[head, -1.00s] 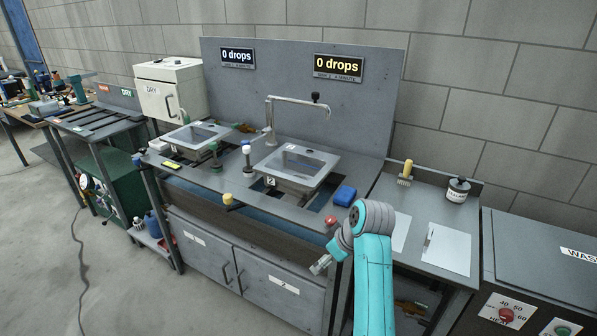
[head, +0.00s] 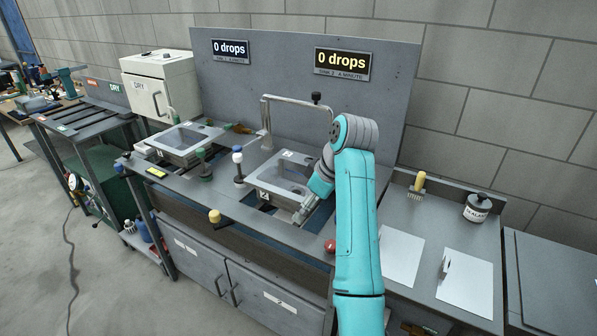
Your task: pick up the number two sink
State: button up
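The number two sink (head: 278,188) is the right-hand grey metal basin on the bench, with a small "2" label on its front. It sits at the bench opening, below the curved tap (head: 290,98). My gripper (head: 300,216) is at the sink's front right corner, pointing down. It looks very close to the rim, but I cannot tell whether it touches. The fingers are small and partly merged with the sink edge, so their opening is unclear. My arm hides the sink's right side.
A second sink (head: 188,139) stands to the left. A blue-topped white knob (head: 238,165), a yellow knob (head: 214,216) and a red knob (head: 330,246) are near the sink. A brush (head: 417,187), a sealant jar (head: 477,208) and papers (head: 401,256) lie right. A backboard (head: 270,80) closes the rear.

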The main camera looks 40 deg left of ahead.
aim_at(280, 182)
jog(key=i+j, duration=0.85)
jog(key=j, duration=0.55)
